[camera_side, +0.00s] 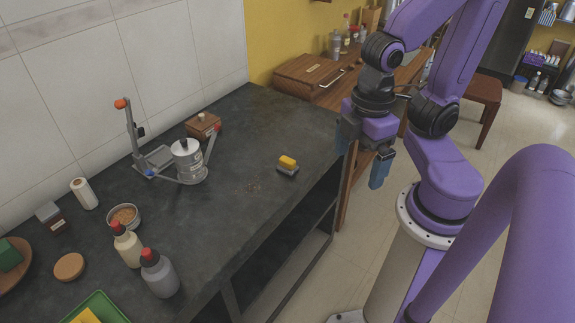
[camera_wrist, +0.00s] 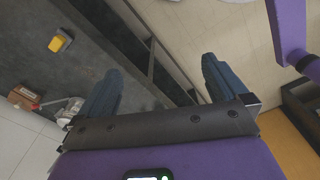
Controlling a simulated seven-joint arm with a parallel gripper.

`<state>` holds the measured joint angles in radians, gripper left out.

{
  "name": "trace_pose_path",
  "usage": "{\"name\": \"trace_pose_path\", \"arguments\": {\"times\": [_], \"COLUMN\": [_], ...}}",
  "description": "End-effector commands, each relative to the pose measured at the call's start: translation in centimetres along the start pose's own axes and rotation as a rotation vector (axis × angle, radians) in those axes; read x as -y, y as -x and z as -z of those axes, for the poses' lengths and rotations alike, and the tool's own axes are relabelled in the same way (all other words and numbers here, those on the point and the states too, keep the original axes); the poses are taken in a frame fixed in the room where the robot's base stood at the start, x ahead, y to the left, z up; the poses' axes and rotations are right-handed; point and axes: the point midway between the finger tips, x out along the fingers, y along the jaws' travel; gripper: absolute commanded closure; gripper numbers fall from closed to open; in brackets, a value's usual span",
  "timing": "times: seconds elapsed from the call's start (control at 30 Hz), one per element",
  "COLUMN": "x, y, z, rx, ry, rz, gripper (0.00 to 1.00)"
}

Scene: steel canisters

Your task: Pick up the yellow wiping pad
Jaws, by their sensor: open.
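The yellow wiping pad (camera_side: 288,161) sits on top of a small grey block (camera_side: 287,170) near the front edge of the dark counter. In the wrist view the yellow pad (camera_wrist: 57,43) shows at the upper left, apart from my fingers. My gripper (camera_side: 361,160) is open and empty. It hangs to the right of the pad, beyond the counter edge in the side view. Its two blue fingers are wide apart in the wrist view (camera_wrist: 160,90), with the counter edge and floor between them.
A steel canister (camera_side: 188,160) sits in a metal stand with an upright lever (camera_side: 131,130). Behind it is a small wooden box (camera_side: 203,125). Two red-capped bottles (camera_side: 158,272) and a bowl (camera_side: 123,216) stand at the near left.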

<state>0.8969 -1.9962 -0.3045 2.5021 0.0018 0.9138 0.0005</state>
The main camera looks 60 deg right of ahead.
Motion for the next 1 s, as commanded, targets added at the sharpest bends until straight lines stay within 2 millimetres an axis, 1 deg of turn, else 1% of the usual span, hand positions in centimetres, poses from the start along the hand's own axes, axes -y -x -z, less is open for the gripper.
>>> {"name": "trace_pose_path", "arguments": {"times": [0.07, 0.1, 0.37, 0.47, 0.53, 0.67, 0.83, 1.0], "x": [0.0, 0.0, 0.0, -0.5, -1.3, -3.9, -8.3, -13.0], "y": [0.0, 0.0, 0.0, -0.1, -0.1, -0.5, -1.1, -1.9], "z": [0.0, 0.0, 0.0, 0.4, 0.9, 2.4, 4.0, 4.6], "rx": [0.0, 0.0, 0.0, 0.001, 0.002, 0.009, 0.015, 0.02], "ry": [0.0, 0.0, 0.0, 0.005, 0.018, 0.059, 0.132, 0.205], "rz": [0.0, 0.0, 0.0, -0.001, -0.002, -0.004, -0.006, -0.005], "gripper": [0.0, 0.06, 0.06, 0.06, 0.06, 0.06, 0.06, 0.06]}}
